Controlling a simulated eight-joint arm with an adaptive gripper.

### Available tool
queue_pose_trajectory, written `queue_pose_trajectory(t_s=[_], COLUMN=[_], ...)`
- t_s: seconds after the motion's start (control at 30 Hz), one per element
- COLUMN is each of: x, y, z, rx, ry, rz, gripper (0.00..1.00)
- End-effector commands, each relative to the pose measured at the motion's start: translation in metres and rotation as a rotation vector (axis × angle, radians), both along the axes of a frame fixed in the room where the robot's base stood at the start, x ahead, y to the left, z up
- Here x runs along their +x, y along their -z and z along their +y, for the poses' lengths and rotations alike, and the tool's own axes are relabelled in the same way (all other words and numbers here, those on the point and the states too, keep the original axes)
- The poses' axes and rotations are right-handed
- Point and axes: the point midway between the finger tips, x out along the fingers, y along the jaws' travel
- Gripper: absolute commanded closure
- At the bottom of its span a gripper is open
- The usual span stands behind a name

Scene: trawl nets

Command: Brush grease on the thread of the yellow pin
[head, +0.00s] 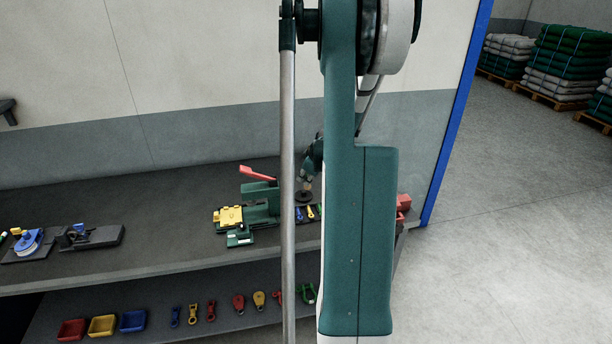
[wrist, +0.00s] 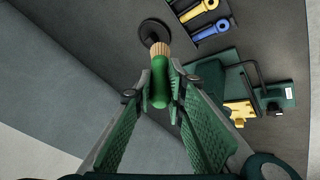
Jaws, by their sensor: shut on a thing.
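My gripper (wrist: 155,96) is shut on the green handle of a brush (wrist: 158,88). The brush's pale tan end points at a round dark pot (wrist: 152,27); whether the bristles are inside it I cannot tell. The pot also shows in the head view (head: 304,197), beneath my gripper, which is mostly hidden by my arm. The yellow pin (wrist: 190,13) lies beside a blue pin (wrist: 210,30) on a dark holder, to the right of the pot in the wrist view. The yellow pin shows small in the head view (head: 310,212). Its thread is too small to make out.
A green fixture with a yellow block (head: 229,216) and a red lever (head: 257,173) stands left of the pins on the dark bench (head: 160,235). A blue round device (head: 29,242) sits at far left. A lower shelf holds coloured trays (head: 103,325) and shackles.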

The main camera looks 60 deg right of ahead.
Motion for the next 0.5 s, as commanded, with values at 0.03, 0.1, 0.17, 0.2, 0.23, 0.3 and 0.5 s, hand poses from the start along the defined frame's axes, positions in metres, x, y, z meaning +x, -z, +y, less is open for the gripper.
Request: queue_pose_trajectory(t_s=[0.03, 0.1, 0.17, 0.2, 0.23, 0.3, 0.5], x=[0.0, 0.0, 0.0, 0.0, 0.0, 0.0, 0.0], y=[0.005, 0.009, 0.012, 0.013, 0.014, 0.015, 0.015], z=[0.0, 0.0, 0.0, 0.0, 0.0, 0.0, 0.0], rx=[0.0, 0.0, 0.0, 0.0, 0.0, 0.0, 0.0], ry=[0.0, 0.0, 0.0, 0.0, 0.0, 0.0, 0.0], rz=[0.0, 0.0, 0.0, 0.0, 0.0, 0.0, 0.0], gripper=[0.98, 0.98, 0.98, 0.98, 0.98, 0.98, 0.98])
